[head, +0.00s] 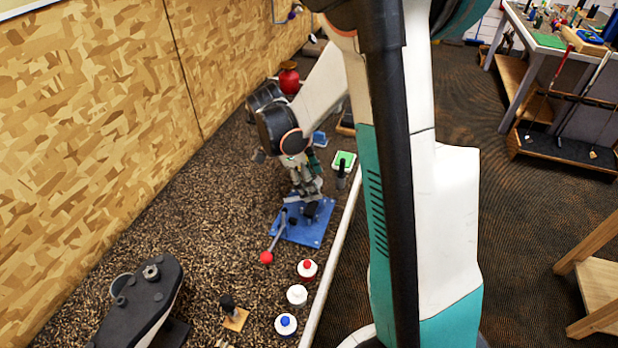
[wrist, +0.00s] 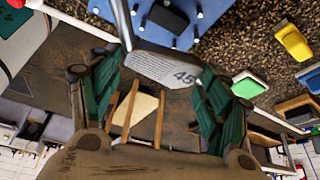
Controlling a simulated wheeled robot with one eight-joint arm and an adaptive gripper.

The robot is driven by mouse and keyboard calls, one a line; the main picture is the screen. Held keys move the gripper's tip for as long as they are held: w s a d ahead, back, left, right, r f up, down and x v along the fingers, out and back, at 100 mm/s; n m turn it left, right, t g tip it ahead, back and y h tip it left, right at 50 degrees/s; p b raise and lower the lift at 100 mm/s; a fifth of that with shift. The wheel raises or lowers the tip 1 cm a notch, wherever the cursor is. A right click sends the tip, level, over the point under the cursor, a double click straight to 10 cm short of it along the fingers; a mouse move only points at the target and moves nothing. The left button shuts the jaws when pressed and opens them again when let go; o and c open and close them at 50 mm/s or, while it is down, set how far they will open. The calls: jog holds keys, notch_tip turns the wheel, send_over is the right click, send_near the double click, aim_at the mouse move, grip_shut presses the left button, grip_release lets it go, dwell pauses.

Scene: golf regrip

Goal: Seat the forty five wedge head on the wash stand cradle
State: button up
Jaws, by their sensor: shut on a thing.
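My gripper (head: 302,188) hangs low over a blue plate (head: 318,226). In the wrist view its green-padded fingers (wrist: 162,78) are shut on the wedge head (wrist: 160,66), a grey, grooved face marked 45. The head is small and partly hidden by my fingers in the head view. The blue plate, also in the wrist view (wrist: 198,38), carries a black block (wrist: 168,16) and short posts, beyond the wedge head. I cannot tell whether the wedge head touches any of it. Which fixture is the wash stand cradle is not clear.
A lever with a red ball (head: 266,257) sticks out from the plate. Red-capped (head: 307,268), white (head: 297,295) and blue-capped (head: 286,325) bottles stand in front.

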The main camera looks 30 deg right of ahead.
jog(key=shift+f+b, duration=1.45)
jog(key=shift+f, duration=0.95)
jog(key=shift+f+b, duration=0.85)
jog(key=shift+f, duration=0.2)
jog(key=shift+f+b, duration=0.4)
jog(key=shift+b, duration=0.35)
jog(key=o, duration=1.1)
jog(key=shift+o, duration=0.2)
jog(key=shift+r, duration=0.1)
jog(key=shift+r+p, duration=2.25)
jog(key=shift+r, duration=1.15)
